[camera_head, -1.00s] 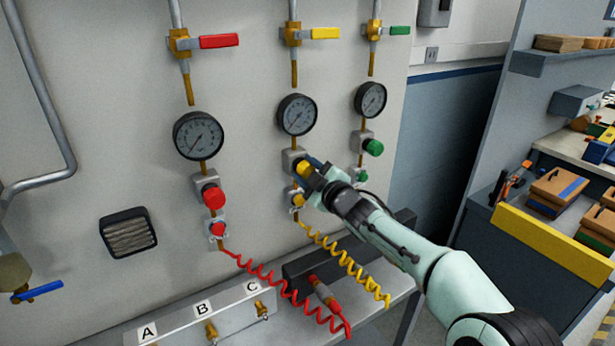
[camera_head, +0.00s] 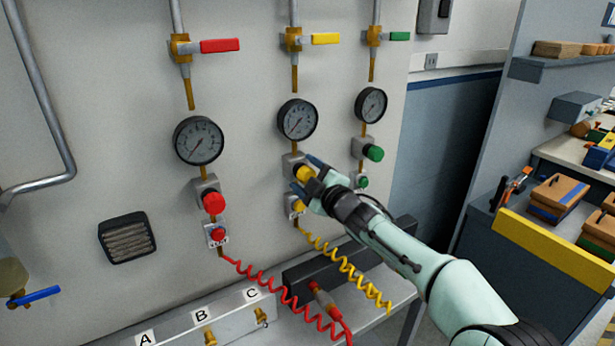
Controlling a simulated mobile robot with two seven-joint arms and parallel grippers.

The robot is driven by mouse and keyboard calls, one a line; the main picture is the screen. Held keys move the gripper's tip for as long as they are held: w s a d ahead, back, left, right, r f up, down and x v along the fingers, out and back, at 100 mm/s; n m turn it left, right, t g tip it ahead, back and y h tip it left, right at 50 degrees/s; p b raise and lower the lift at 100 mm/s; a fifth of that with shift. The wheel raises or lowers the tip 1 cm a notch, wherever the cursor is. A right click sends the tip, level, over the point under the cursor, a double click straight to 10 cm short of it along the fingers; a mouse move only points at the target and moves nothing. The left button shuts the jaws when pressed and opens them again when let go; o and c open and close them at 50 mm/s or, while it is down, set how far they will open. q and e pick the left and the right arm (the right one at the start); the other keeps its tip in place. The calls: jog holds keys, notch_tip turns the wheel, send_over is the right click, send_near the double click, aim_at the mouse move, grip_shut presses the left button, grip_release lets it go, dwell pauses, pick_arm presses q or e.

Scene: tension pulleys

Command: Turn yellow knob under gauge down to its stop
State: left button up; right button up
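The yellow knob (camera_head: 303,172) sticks out from its regulator block below the middle gauge (camera_head: 297,119). My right gripper (camera_head: 305,180) is at the yellow knob, coming in from the lower right. One blue-tipped finger shows above the knob and another below it on the left, with the fingers apart. The knob appears to lie between them, but I cannot tell whether they touch it. The gauge needle is too small to read exactly. My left gripper is out of view.
A red knob (camera_head: 213,202) stands to the left and a green knob (camera_head: 373,153) to the right. A smaller yellow fitting (camera_head: 297,206) with a coiled yellow hose (camera_head: 345,265) sits just below. A grey bench (camera_head: 385,300) runs along the panel.

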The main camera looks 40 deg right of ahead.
jog(key=shift+d+f, duration=0.1)
jog(key=shift+s, duration=0.15)
jog(key=s+a, duration=0.1)
jog(key=s, duration=1.2)
jog(key=shift+a+b, duration=0.3)
jog(key=shift+b, duration=0.05)
